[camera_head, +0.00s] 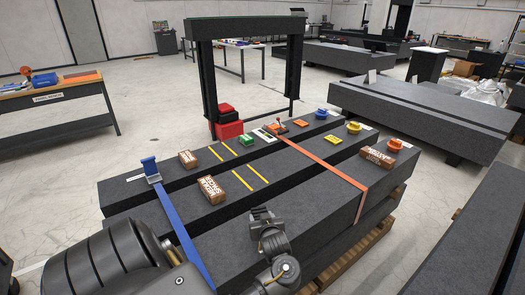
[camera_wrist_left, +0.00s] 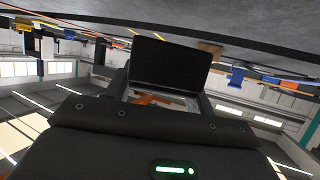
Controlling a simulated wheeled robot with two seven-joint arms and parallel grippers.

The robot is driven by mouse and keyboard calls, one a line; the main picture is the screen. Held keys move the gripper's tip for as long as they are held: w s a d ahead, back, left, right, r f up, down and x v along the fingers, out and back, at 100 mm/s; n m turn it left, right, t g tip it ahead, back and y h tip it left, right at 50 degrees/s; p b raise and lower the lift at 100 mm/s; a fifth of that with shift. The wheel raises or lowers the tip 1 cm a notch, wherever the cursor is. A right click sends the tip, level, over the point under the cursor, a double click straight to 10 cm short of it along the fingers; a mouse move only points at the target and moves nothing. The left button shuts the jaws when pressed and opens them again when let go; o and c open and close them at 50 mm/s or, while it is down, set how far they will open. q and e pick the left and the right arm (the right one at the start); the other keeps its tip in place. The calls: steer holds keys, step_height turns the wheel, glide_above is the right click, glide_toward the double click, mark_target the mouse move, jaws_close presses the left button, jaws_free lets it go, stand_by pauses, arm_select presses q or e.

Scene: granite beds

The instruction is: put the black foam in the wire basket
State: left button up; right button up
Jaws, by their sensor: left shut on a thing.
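My left gripper (camera_head: 262,217) is over the near part of the dark granite beds in the head view. In the left wrist view, its two fingers (camera_wrist_left: 165,80) are closed on a flat black block, the black foam (camera_wrist_left: 170,64). The foam stands out beyond the fingertips. In the head view I cannot tell the foam from the dark gripper and granite. I cannot make out a wire basket in either view. My right gripper is not in view.
Granite beds (camera_head: 225,227) carry brown packages (camera_head: 212,188), a blue strap (camera_head: 180,225), an orange strap (camera_head: 320,158) and several small coloured pieces. A dark gantry frame (camera_head: 245,30) stands behind, with red boxes (camera_head: 228,124) by its left leg. A workbench (camera_head: 60,102) stands at left.

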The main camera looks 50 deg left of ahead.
arm_select(q)
steer(key=shift+w+a+f, duration=0.5)
steer(key=shift+f, duration=0.3)
steer(key=shift+w+a+f, duration=0.1)
steer(key=shift+a+f, duration=0.05)
steer(key=shift+f, duration=1.6)
steer(key=shift+b, duration=0.3)
steer(key=shift+f, duration=0.15)
steer(key=o, duration=1)
steer(key=shift+c, duration=0.2)
steer(key=shift+r, duration=0.25)
steer(key=p+v, duration=0.1)
steer(key=v, duration=1.1)
